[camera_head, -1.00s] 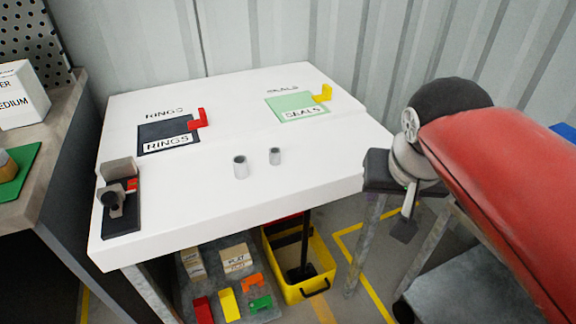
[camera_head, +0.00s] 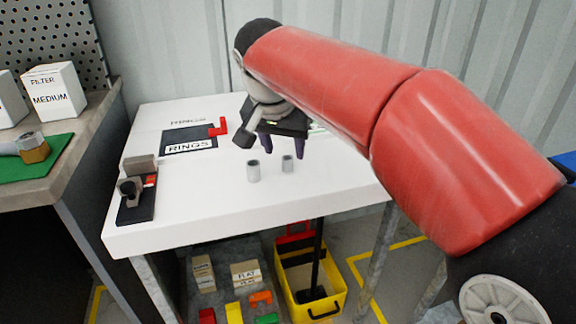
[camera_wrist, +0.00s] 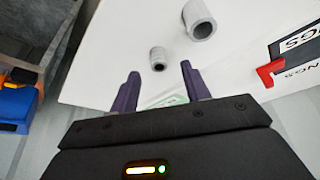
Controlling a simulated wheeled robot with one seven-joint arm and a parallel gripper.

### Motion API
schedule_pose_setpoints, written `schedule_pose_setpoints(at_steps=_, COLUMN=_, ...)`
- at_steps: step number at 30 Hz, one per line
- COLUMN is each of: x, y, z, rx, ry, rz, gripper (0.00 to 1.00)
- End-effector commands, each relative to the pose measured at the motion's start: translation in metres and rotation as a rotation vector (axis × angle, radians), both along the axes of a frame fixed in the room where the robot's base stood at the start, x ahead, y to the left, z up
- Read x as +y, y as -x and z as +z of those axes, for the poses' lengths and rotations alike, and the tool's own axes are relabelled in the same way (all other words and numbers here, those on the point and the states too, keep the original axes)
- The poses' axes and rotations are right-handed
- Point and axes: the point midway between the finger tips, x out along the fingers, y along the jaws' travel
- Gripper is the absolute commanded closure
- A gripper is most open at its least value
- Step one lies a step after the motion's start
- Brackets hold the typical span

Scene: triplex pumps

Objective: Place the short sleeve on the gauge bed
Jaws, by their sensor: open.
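Two grey hollow sleeves stand upright on the white table. The smaller, short sleeve (camera_head: 287,163) is on the right; the larger sleeve (camera_head: 253,171) is on the left. In the wrist view the short sleeve (camera_wrist: 158,59) appears just beyond the gap between my fingertips, with the larger sleeve (camera_wrist: 199,19) farther off. My gripper (camera_head: 281,150) is open and empty, its purple fingers pointing down near the short sleeve; the fingers also show in the wrist view (camera_wrist: 160,72). What looks like the gauge bed, a dark fixture (camera_head: 137,192), sits at the table's left edge.
A dark RINGS mat (camera_head: 178,136) with a red bracket lies at the back left of the table (camera_head: 200,215). My arm hides most of the green SEALS mat. A yellow bin (camera_head: 310,285) and several small blocks are below. A bench with filter boxes (camera_head: 53,92) stands left.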

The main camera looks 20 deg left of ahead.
Motion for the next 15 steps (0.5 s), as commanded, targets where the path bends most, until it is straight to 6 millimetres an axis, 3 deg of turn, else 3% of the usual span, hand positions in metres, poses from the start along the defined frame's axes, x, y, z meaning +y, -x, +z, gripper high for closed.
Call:
schedule_pose_setpoints(at_steps=6, x=-0.003, y=-0.012, z=-0.031, rx=0.003, ry=0.002, rz=-0.001, gripper=0.53)
schedule_pose_setpoints(at_steps=15, x=-0.003, y=-0.014, z=-0.035, rx=0.0, ry=0.0, rz=0.0, gripper=0.53)
